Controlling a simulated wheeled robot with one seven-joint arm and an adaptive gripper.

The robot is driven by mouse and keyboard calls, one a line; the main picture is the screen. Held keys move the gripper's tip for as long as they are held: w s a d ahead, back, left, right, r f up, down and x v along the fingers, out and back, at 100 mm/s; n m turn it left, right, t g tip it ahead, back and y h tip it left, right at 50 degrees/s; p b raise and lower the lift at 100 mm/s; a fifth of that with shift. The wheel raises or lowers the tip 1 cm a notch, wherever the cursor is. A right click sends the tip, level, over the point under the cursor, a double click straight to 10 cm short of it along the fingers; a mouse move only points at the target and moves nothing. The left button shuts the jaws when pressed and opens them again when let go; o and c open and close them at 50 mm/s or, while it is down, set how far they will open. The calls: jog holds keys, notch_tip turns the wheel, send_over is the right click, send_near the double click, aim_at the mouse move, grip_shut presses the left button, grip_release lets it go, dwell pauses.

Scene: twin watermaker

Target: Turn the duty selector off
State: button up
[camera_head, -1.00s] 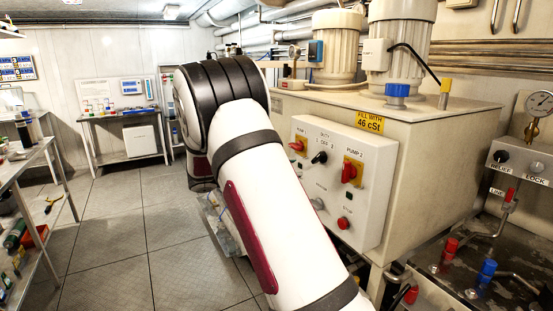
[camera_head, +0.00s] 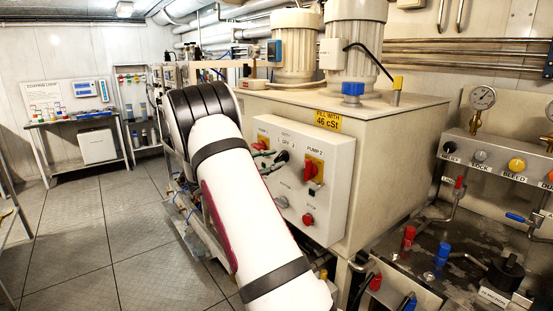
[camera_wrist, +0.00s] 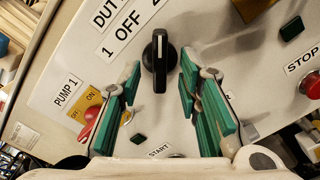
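The duty selector (camera_head: 283,156) is a black knob with a white line on the pump panel (camera_head: 322,212), under the label "1 OFF 2". In the wrist view the duty selector (camera_wrist: 160,62) has its line straight up in the picture, while OFF lies up-left of it, so it appears turned toward the 2 side. My gripper (camera_wrist: 160,74) is open, with one green finger on each side of the knob and visible gaps to both. In the head view my gripper (camera_head: 268,160) shows only as bits of green beside the knob, mostly hidden by my arm.
The red pump 1 switch (camera_wrist: 90,120) is close to the left finger. The red pump 2 switch (camera_head: 311,169) and the red stop button (camera_wrist: 309,86) are to the right. Gauge piping and valves (camera_head: 515,165) stand at right. The floor at left is clear.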

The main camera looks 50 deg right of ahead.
jog(key=shift+x, duration=0.9)
grip_shut()
jog(key=shift+n, duration=0.3)
jog(key=n, duration=0.8)
jog(key=shift+p, duration=0.4)
jog(key=shift+n, duration=0.3)
